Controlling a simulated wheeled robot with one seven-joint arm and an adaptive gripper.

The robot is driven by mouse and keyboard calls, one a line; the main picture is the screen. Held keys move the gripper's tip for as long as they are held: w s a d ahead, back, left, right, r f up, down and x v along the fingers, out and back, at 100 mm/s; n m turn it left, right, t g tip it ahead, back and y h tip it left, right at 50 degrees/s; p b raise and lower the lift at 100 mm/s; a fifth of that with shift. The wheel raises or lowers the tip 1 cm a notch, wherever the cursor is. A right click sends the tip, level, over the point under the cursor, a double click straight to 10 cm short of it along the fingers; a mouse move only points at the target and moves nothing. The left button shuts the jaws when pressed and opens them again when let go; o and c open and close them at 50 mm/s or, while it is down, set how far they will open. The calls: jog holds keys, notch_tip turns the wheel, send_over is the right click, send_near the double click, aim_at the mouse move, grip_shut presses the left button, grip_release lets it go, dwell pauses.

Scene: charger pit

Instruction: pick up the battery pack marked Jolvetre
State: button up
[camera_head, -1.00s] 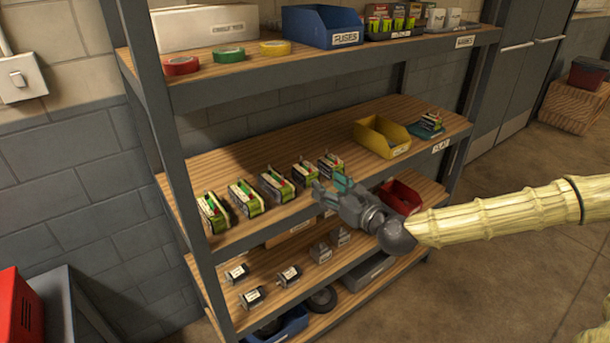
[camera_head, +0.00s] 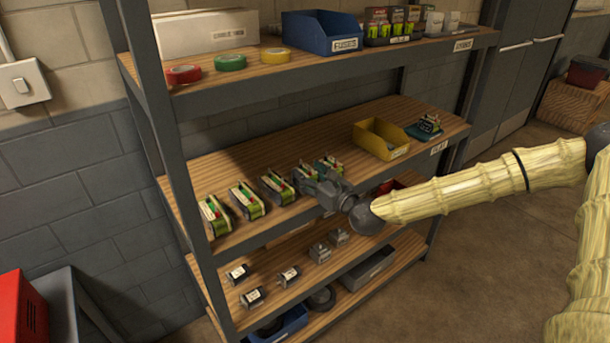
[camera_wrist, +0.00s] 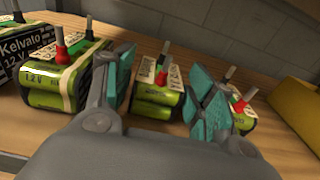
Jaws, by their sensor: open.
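Several green battery packs with red caps stand in a row on the middle shelf; the head view shows a near one (camera_head: 214,215) and others further along. My gripper (camera_head: 318,178) is at the far end of this row, partly covering the last packs. In the wrist view my gripper (camera_wrist: 172,78) is open, with teal pads on both fingers. One pack (camera_wrist: 156,97) stands beyond and between the fingers, its label angled and not clearly readable. Another pack (camera_wrist: 243,116) is partly behind the right finger. I cannot read Jolvetre anywhere.
The upper shelf (camera_head: 330,66) overhangs this level. A frame post (camera_head: 170,150) stands at the left. Bare shelf lies behind the packs.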

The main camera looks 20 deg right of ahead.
jog(key=shift+w+a, duration=0.15)
jog(key=shift+w, duration=0.45)
jog(key=c, duration=0.9)
jog(key=shift+c, duration=0.9)
jog(key=shift+r, duration=0.1)
